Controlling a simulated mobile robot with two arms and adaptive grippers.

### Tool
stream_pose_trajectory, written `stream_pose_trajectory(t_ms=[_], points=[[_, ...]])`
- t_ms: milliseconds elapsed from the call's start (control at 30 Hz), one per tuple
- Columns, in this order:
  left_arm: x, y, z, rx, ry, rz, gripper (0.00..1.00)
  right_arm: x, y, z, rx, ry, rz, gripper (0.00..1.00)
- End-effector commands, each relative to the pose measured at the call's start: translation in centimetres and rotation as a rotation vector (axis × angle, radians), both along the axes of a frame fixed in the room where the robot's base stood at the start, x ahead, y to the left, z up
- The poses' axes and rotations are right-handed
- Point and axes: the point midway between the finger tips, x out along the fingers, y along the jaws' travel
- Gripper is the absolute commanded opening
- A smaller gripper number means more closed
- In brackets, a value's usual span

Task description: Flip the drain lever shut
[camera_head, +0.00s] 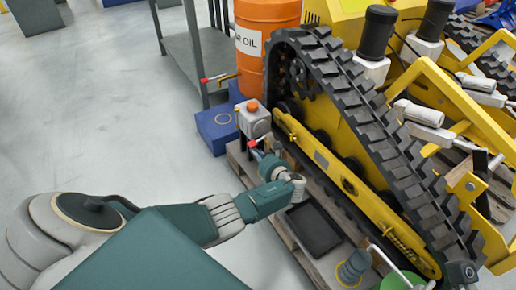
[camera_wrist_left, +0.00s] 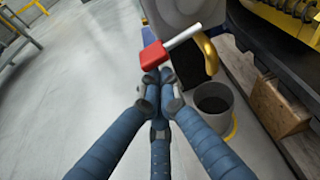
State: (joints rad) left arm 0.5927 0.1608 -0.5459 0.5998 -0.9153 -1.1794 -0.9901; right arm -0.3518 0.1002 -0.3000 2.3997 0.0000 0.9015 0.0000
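The drain lever is a silver bar with a red grip (camera_wrist_left: 152,56), sticking out to the left below a grey tank in the left wrist view. A brass spout (camera_wrist_left: 208,55) curves down to its right. In the head view the red grip (camera_head: 253,143) shows below the small grey tank (camera_head: 256,122) with an orange cap. My left gripper (camera_head: 260,156) is just beside the grip. In the left wrist view its blue fingers (camera_wrist_left: 159,76) come together at the tips, just below the red grip; contact is not clear. Nothing shows held between them. My right gripper is not in view.
A grey bucket (camera_wrist_left: 213,100) stands under the spout. An orange oil drum (camera_head: 266,45) with its own red-handled tap stands behind. The yellow tracked carrier (camera_head: 325,155) is close on the right. A black tray (camera_head: 314,230) lies on the pallet. Floor at left is clear.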

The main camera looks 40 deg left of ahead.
Motion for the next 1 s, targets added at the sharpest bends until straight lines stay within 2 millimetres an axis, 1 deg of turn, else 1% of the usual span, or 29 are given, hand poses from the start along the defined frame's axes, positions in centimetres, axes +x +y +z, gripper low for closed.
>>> stream_pose_trajectory(t_ms=[267, 600, 1000], points=[[0.1, 0.0, -0.1, -0.002, -0.006, 0.000, 0.00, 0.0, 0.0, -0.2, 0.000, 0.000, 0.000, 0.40], [1.4, -0.6, -0.3, -0.002, -0.008, 0.000, 0.00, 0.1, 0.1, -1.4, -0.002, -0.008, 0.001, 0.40], [1.5, -0.6, -0.2, -0.002, -0.008, 0.001, 0.00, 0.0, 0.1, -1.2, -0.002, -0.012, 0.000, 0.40]])
